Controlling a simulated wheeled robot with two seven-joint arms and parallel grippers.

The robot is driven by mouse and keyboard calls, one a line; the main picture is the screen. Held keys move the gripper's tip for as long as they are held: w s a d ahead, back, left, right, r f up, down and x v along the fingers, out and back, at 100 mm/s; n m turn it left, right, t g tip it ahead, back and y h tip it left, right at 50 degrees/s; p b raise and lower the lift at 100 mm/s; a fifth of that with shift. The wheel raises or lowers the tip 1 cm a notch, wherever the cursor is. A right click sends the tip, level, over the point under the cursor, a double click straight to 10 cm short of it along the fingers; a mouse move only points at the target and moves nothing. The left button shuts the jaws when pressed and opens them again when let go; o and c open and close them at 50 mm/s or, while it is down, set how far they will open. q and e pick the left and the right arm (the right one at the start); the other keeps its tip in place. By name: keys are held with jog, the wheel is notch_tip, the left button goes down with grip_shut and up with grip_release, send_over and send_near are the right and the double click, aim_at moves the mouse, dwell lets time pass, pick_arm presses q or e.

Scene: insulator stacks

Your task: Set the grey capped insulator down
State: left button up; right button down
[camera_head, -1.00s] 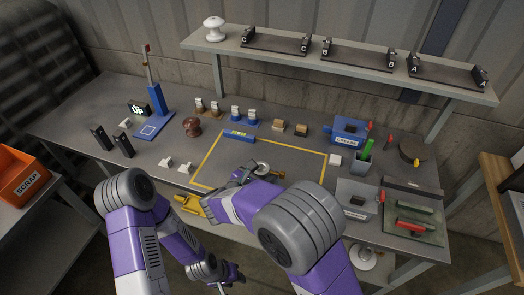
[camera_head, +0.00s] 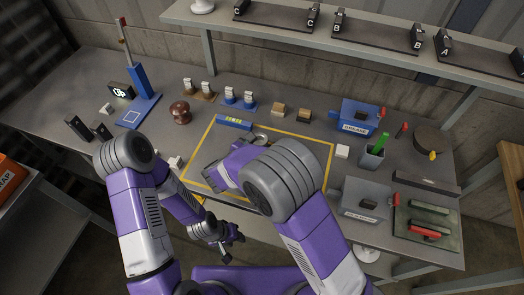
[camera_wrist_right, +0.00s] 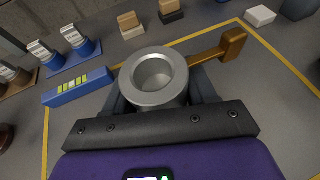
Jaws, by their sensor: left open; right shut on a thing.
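The grey capped insulator shows its round metal cap (camera_wrist_right: 155,77) between the fingers of my right gripper (camera_wrist_right: 160,98) in the right wrist view. A bronze-coloured bar (camera_wrist_right: 215,50) reaches out to the right behind the cap. In the head view the cap's ring (camera_head: 261,138) shows just past my right wrist, over the yellow-outlined area (camera_head: 300,135). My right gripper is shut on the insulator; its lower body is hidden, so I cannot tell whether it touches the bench. My left gripper (camera_head: 230,248) is open and empty, low in front of the bench.
A blue level-like block (camera_head: 233,122) lies at the back edge of the outline. A brown insulator (camera_head: 180,112) stands to the left, a blue box (camera_head: 358,118) and a grey box (camera_head: 365,198) to the right. The right part of the outlined area is clear.

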jog(key=shift+w+f+b, duration=0.1)
jog(key=shift+f+b, duration=0.45)
jog(key=shift+f, duration=1.2)
jog(key=shift+c, duration=1.7)
grip_release()
jog(key=shift+f, duration=0.2)
jog(key=shift+r, duration=0.25)
jog(key=p+v, duration=0.1)
jog(key=v, duration=0.6)
jog(key=shift+s+a+p, duration=0.15)
jog(key=shift+s+p, duration=0.15)
jog(key=shift+p, duration=0.05)
jog(key=shift+f, duration=0.1)
